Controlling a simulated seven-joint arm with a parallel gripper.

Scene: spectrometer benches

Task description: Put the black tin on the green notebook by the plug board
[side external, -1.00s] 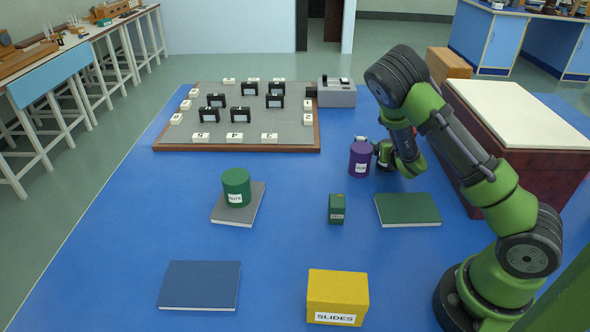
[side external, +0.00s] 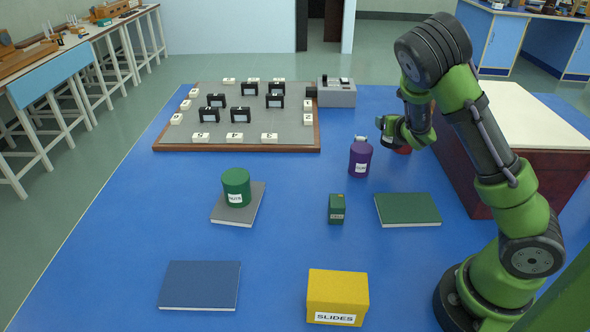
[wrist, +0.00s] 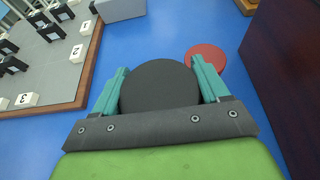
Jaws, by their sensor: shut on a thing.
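A black round-topped tin (wrist: 160,88) fills the space between the two teal fingers of my gripper (wrist: 160,75) in the wrist view. The fingers are shut on its sides. In the side view my gripper (side external: 384,131) is above the table, behind and right of the purple tin; I cannot make out the black tin there. The green notebook (side external: 408,209) lies flat and bare on the blue table, nearer the camera than my gripper. The plug board (side external: 250,122), grey with a wooden rim, black plugs and numbered tiles, is at the back left.
A purple tin (side external: 360,159) stands near my gripper. A red tin (wrist: 207,58) is just beside the held tin. A small green box (side external: 336,209) is left of the green notebook. A green tin (side external: 236,187) stands on a grey notebook. A yellow box (side external: 337,297) is in front.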

